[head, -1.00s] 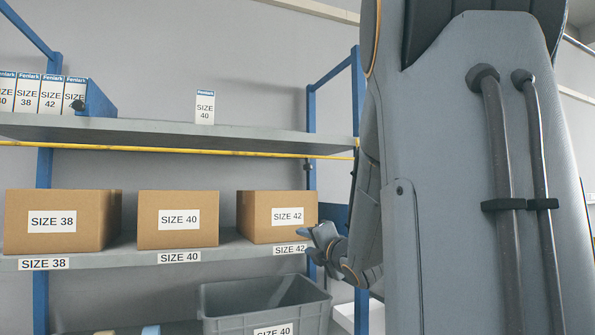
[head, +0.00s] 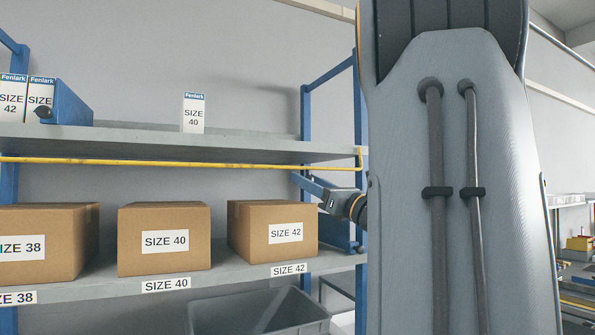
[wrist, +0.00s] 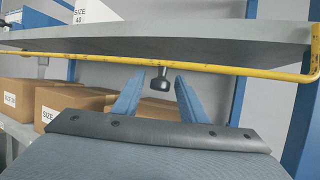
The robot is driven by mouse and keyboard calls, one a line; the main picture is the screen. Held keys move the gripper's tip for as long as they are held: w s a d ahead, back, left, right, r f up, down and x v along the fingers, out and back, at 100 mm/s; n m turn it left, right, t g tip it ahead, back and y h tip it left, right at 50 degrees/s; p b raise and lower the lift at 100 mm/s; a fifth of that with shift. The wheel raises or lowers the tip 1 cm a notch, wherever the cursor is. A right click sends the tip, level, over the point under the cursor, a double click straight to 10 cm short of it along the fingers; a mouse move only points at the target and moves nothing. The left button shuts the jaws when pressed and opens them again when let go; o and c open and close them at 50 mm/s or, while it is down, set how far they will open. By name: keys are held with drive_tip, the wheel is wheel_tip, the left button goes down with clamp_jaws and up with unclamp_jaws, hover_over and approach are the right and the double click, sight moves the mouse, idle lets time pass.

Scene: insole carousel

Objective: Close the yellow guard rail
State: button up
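The yellow guard rail (head: 200,163) is a long thin bar running level just below the upper shelf's front edge, with its right end bent upward. It also crosses the wrist view (wrist: 100,59), where a dark knob (wrist: 160,82) hangs from it. My gripper (wrist: 160,76) is open, its two blue fingers pointing up at the rail. The knob appears between the fingertips, with a gap on each side. I cannot tell how far it is in depth.
Cartons marked SIZE 38 (head: 45,242), SIZE 40 (head: 163,239) and SIZE 42 (head: 272,233) stand on the lower shelf. A small white SIZE 40 box (head: 193,113) stands on the upper shelf (head: 250,149). A blue post (head: 360,110) is close at the right. A grey bin (head: 260,312) sits below.

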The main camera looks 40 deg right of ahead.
drive_tip(key=shift+p+x, duration=0.7)
drive_tip(key=shift+x, duration=1.1)
clamp_jaws()
